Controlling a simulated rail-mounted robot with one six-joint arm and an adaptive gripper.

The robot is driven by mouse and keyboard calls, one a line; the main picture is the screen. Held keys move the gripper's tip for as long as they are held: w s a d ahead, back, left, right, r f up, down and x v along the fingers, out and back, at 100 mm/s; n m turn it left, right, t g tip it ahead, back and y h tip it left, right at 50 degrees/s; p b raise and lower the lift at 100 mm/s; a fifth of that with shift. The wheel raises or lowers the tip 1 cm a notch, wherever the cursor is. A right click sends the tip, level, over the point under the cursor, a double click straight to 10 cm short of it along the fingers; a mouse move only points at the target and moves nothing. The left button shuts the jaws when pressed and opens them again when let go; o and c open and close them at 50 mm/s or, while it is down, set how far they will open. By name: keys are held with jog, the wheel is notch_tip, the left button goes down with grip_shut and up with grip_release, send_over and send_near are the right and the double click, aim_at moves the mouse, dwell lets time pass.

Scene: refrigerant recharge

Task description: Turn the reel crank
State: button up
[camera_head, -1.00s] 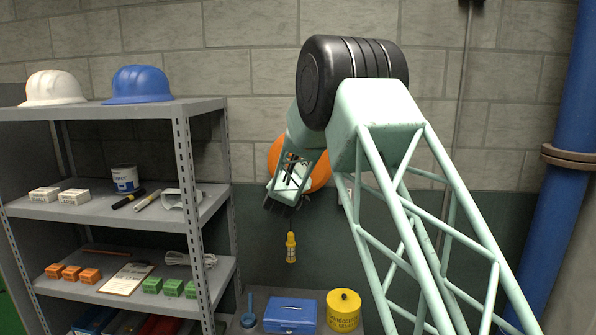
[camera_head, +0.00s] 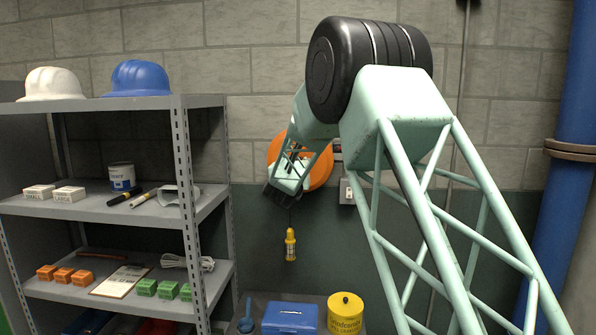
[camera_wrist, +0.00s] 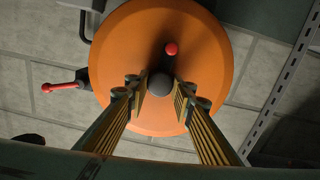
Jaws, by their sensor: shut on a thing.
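The orange reel (camera_head: 321,172) is on the wall, partly hidden behind my gripper (camera_head: 281,190) in the head view. In the wrist view, the round orange face of the reel (camera_wrist: 215,60) fills the middle. My gripper (camera_wrist: 158,90) has its two fingers on either side of a dark round knob (camera_wrist: 160,85) in front of the reel and is shut on it. It appears to be the crank's knob; the crank arm is not clearly seen.
A red-tipped lever (camera_wrist: 62,86) sticks out left of the reel. A yellow fitting (camera_head: 290,245) hangs below it. A grey box (camera_head: 346,191) is on the wall to the right. A shelf unit (camera_head: 186,180) stands left; a blue toolbox (camera_head: 290,317) and yellow can (camera_head: 345,313) sit below.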

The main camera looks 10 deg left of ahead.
jog(key=m+b, duration=0.4)
jog(key=shift+f+b, duration=0.2)
jog(key=shift+b, duration=0.2)
jog(key=m+b, duration=0.4)
jog(key=b, duration=0.1)
jog(key=shift+d+m, duration=0.1)
jog(key=shift+m, duration=0.3)
jog(key=m+b, duration=0.4)
jog(key=shift+y, duration=0.3)
jog(key=m+b, duration=0.3)
jog(key=b, duration=0.1)
jog(key=shift+m, duration=0.3)
jog(key=shift+r, duration=0.1)
jog(key=o, duration=0.8)
jog(key=shift+o, duration=0.2)
jog(key=shift+s, duration=0.2)
